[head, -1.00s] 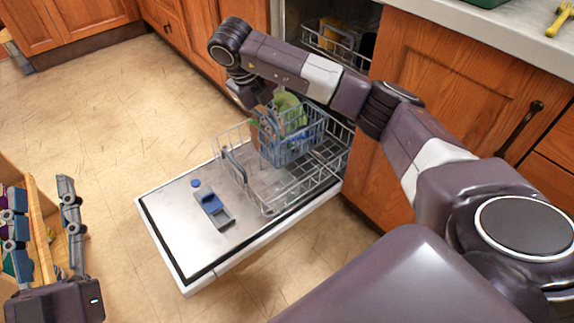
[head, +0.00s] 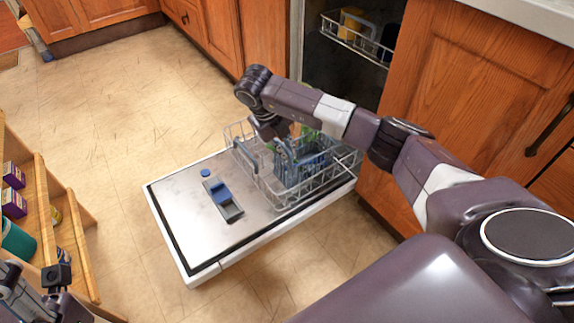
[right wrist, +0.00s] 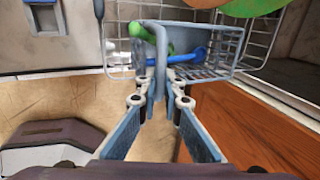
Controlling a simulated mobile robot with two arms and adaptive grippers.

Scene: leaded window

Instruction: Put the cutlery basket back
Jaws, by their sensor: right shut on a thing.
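The blue-grey cutlery basket (head: 318,166) is inside the wire lower rack (head: 290,204) of the dishwasher, at the rack's right part. I cannot tell whether its bottom rests on the rack. My right gripper (head: 280,143) is shut on the basket's handle, above the rack. In the right wrist view the fingers (right wrist: 158,92) close on the handle, and the basket (right wrist: 208,68) holds green and blue cutlery. My left gripper (head: 38,283) is at the lower left corner, partly cut off, with its fingers apart and empty.
The dishwasher door (head: 190,222) lies open and flat, with a detergent dispenser (head: 223,198) on it. The upper rack (head: 352,40) holds a yellow item. A wooden shelf unit (head: 62,235) stands at the left. The floor between is clear.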

